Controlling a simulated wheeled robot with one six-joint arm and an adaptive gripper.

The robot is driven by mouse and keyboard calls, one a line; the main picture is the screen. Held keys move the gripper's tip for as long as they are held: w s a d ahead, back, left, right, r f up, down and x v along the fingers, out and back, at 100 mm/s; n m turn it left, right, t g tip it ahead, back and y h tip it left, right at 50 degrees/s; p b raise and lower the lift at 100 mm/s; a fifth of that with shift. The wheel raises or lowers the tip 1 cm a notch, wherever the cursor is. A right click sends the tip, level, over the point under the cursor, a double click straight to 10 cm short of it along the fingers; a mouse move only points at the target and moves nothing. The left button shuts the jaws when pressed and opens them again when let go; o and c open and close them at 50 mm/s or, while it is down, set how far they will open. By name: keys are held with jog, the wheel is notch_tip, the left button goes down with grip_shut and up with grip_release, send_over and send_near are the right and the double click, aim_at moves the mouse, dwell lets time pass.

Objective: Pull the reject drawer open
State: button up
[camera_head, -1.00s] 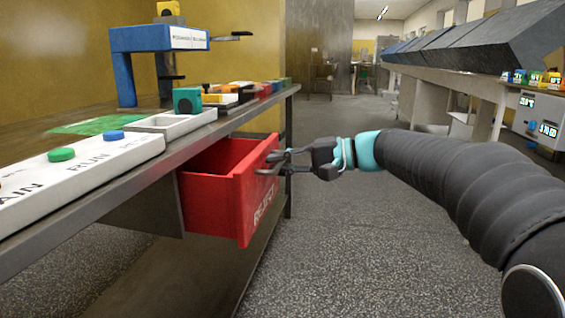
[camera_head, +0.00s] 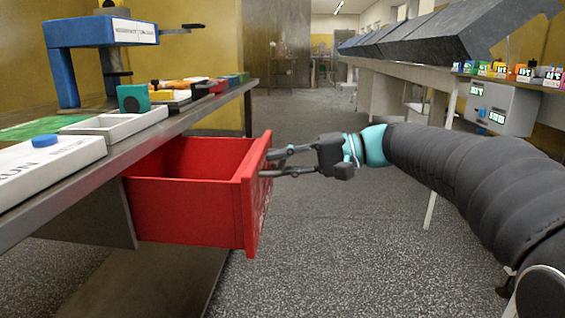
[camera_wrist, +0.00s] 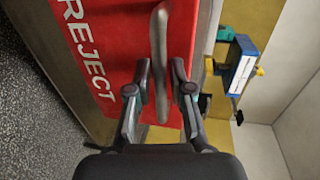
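The red reject drawer (camera_head: 188,212) sticks well out from under the bench at the left, its empty-looking inside showing from above. In the wrist view its red front (camera_wrist: 112,25) carries the white word REJECT. A grey bar handle (camera_wrist: 160,38) stands on that front. My gripper (camera_head: 270,163) is at the drawer front, fingers reaching in from the right. The exact finger contact is hard to see.
The metal bench (camera_head: 175,125) above the drawer carries a blue stand (camera_head: 62,62), a green block (camera_head: 132,98) and a white tray (camera_head: 118,124). Grey floor (camera_head: 330,240) is clear right of the drawer. Another bench with a grey box (camera_head: 503,108) stands at the right.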

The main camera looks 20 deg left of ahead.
jog(key=shift+o, duration=0.4)
jog(key=shift+w, duration=0.1)
jog(key=shift+d+r, duration=0.1)
jog(key=shift+d, duration=0.15)
jog(key=v, duration=1.1)
jog(key=shift+d, duration=0.2)
jog(key=shift+w, duration=0.15)
